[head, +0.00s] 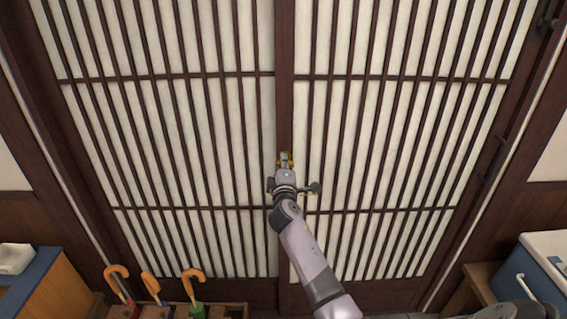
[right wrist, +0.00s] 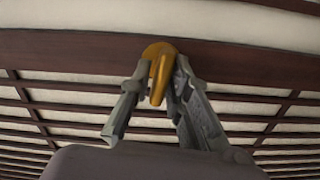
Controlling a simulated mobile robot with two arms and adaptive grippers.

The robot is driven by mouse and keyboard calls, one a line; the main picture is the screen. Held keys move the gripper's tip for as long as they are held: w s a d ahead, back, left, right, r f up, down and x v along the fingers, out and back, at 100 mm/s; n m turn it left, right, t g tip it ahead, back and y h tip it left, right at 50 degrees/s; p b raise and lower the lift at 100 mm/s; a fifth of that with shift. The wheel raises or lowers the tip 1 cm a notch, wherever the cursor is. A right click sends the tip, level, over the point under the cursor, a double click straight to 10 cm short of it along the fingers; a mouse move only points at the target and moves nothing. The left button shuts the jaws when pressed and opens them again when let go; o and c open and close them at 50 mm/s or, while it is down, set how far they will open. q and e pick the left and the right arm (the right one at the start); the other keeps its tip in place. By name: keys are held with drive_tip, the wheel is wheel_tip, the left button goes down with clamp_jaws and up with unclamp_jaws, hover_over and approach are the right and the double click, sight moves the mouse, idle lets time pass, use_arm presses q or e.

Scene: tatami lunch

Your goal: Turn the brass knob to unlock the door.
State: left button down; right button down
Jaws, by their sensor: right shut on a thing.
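The brass knob (right wrist: 156,56) is on the dark central stile of the slatted door (head: 285,110). In the right wrist view it stands between my right gripper's fingers, which are shut on it. In the head view my right gripper (head: 285,163) reaches up to the stile, and only a little brass shows at its tip. The gripper and arm hide the rest of the knob there. The door panels meet at the stile and look closed. My left gripper is not in view.
Several umbrellas with curved orange handles (head: 192,284) stand in a wooden rack (head: 235,306) at the lower left. A blue-topped wooden cabinet (head: 50,290) is at the far left. A blue and white cooler box (head: 545,262) sits on a wooden stand at the right.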

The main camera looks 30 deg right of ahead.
drive_tip(key=shift+n, duration=0.8)
drive_tip(key=shift+f, duration=0.1)
drive_tip(key=c, duration=1.7)
unclamp_jaws()
drive_tip(key=shift+o, duration=0.2)
drive_tip(key=v, duration=1.2)
